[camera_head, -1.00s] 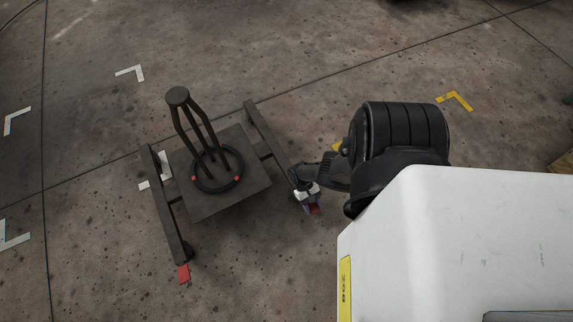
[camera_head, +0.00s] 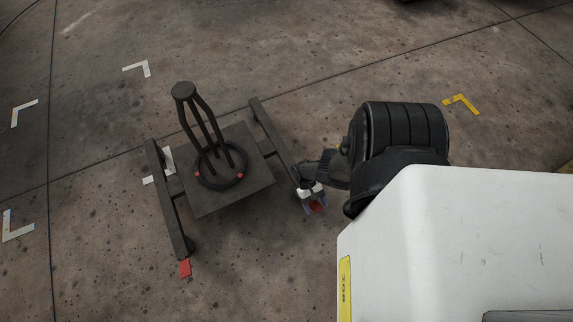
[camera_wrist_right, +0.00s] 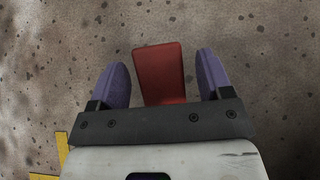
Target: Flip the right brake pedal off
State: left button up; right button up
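The capstan drum stand (camera_head: 228,200) has a dark square plate with a post frame on it and a long bar on each side. A red brake pedal (camera_head: 185,267) sits at the near end of the left bar. The right red brake pedal (camera_head: 316,207) is at the near end of the right bar, partly covered by my right gripper (camera_head: 313,199). In the right wrist view, that red pedal (camera_wrist_right: 160,74) lies between the two purple fingers of my right gripper (camera_wrist_right: 160,82). The fingers are apart, with a gap on each side of the pedal. My left gripper is not in view.
A black ring with red marks (camera_head: 221,183) lies on the plate around the post legs. White corner marks (camera_head: 139,68) and a yellow one (camera_head: 461,103) are on the concrete floor. The floor in front of the stand is clear.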

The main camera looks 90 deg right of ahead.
jog(key=shift+w+d+r+p, duration=0.25)
jog(key=shift+d+r+p, duration=0.05)
jog(key=shift+d+r, duration=0.15)
jog(key=p+v, duration=0.3)
jog(key=v, duration=0.9)
jog(key=shift+w+d+r, duration=0.15)
jog(key=shift+d+r, duration=0.05)
